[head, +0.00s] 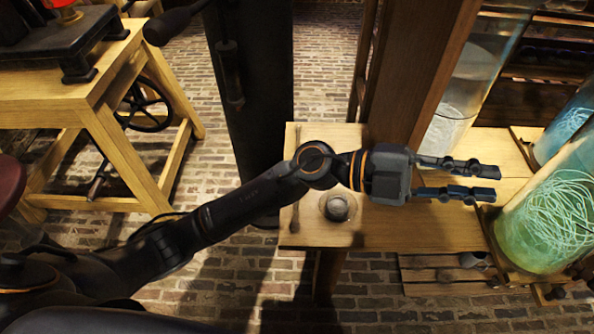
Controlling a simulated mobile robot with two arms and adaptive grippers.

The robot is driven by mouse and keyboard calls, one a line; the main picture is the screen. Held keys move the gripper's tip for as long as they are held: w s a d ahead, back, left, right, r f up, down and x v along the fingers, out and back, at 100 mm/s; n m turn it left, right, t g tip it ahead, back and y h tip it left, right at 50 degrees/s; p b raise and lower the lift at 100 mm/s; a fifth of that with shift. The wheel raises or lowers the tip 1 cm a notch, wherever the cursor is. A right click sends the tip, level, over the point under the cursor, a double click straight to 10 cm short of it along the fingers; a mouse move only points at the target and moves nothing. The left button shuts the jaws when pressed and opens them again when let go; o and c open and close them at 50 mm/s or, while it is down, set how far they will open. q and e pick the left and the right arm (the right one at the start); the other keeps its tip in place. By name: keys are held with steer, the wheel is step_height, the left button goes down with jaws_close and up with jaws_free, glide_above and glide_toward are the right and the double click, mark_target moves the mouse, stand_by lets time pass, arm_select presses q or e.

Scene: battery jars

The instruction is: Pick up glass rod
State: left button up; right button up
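A thin, straight rod-like object (295,214) lies near the left end of the wooden bench (390,236); I cannot tell for sure that it is the glass rod. My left gripper (488,183) is above the bench, pointing right towards the large glass jars. Its two fingers are apart with nothing visible between them. The rod-like object is well to the left of the fingers, partly behind my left arm. My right gripper is not in view.
A small round dish (338,206) sits on the bench near its left end. A green-blue jar with pale coils (545,222) stands at right, near a clear jar (448,125). A wooden post (415,75) rises behind the gripper. A wooden stand (100,100) is at left.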

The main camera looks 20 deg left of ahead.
arm_select(q)
step_height(320, 180, down, 5)
steer(key=s+m+g+y, duration=0.2)
steer(key=m+g+y, duration=0.1)
steer(key=y, duration=0.1)
steer(key=n+t+y, duration=0.2)
steer(key=t+y, duration=0.1)
steer(key=y, duration=1.6)
glide_toward(296, 208)
steer(key=shift+s+a+f, duration=0.1)
steer(key=shift+a+f, duration=0.05)
steer(key=shift+f, duration=0.45)
steer(key=shift+a+f, duration=0.1)
steer(key=shift+f, duration=0.5)
steer(key=shift+s+a+f+p, duration=0.1)
steer(key=shift+a+f+p, duration=0.1)
steer(key=shift+f, duration=0.8)
steer(key=shift+s+a+f+p, duration=0.1)
steer(key=shift+f+p, duration=0.05)
steer(key=shift+f, duration=0.9)
steer(key=shift+s+a+f+p, duration=0.1)
steer(key=shift+f+p, duration=0.1)
steer(key=shift+f, duration=0.8)
jaws_close()
